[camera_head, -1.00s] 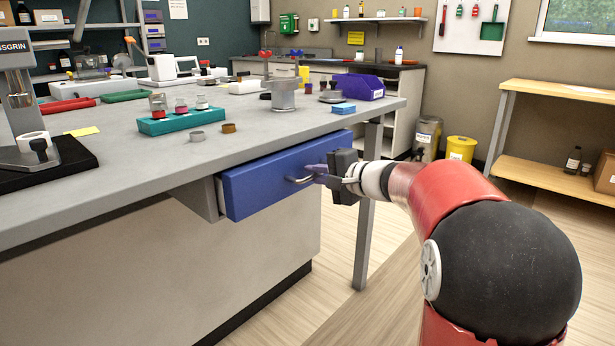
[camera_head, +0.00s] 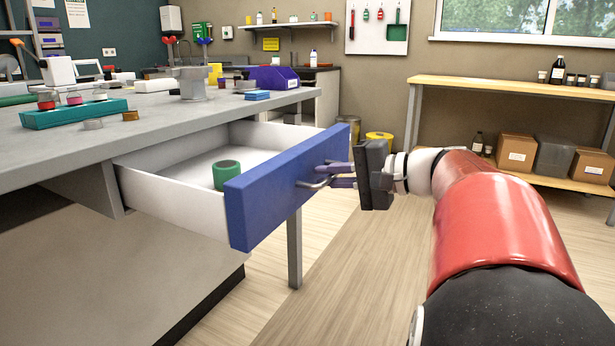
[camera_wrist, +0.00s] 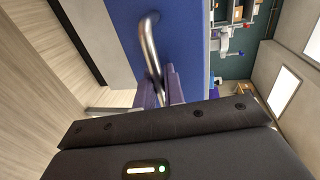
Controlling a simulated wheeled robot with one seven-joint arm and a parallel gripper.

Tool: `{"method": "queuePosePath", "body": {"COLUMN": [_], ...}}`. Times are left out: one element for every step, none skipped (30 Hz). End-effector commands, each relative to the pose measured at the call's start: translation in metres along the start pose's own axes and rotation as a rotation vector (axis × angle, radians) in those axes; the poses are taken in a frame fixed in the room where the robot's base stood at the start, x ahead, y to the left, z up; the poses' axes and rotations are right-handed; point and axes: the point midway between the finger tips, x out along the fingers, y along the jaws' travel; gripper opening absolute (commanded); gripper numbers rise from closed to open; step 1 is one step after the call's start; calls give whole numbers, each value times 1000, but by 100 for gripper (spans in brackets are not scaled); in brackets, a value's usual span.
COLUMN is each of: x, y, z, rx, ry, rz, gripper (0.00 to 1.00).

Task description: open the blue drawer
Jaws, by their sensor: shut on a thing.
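The blue drawer (camera_head: 280,190) stands well out from under the grey bench, with its white side wall (camera_head: 170,200) and white floor showing. A green roll (camera_head: 227,174) lies inside it near the front. My gripper (camera_head: 330,177) is at the drawer's front, shut on the metal bar handle (camera_head: 314,184). In the wrist view the handle (camera_wrist: 150,45) runs down between my gripper's fingers (camera_wrist: 160,86), against the blue front (camera_wrist: 185,40).
The bench top (camera_head: 140,138) holds a teal rack (camera_head: 74,113), small rings and a purple bin (camera_head: 272,78). A bench leg (camera_head: 294,248) stands below the drawer. A wooden shelf unit (camera_head: 510,90) stands at the right. Wooden floor in front is clear.

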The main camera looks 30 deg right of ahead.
Motion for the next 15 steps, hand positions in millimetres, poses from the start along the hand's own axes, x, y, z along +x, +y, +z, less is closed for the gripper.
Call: {"method": "queuePosePath", "body": {"x": [-4,-6,-8,-9,-10,-12,-12,-12,-13,-13,-13,-13,-13,-13,-13], "y": [3,3,4,4,4,4,4,4,4,4,4,4,4,4,4], "z": [0,0,0,0,0,0,0,0,0,0,0,0,0,0,0], "rx": [2,2,2,2,2,2,2,2,2,2,2,2,2,2,1], "ry": [0,-1,-2,-2,-3,-3,-3,-3,-3,-3,-3,-3,-3,-3,-3], "rz": [3,3,3,3,2,2,2,2,2,2,2,2,2,2,2], "gripper": [0,0,0,0,0,0,0,0,0,0,0,0,0,0,0]}}
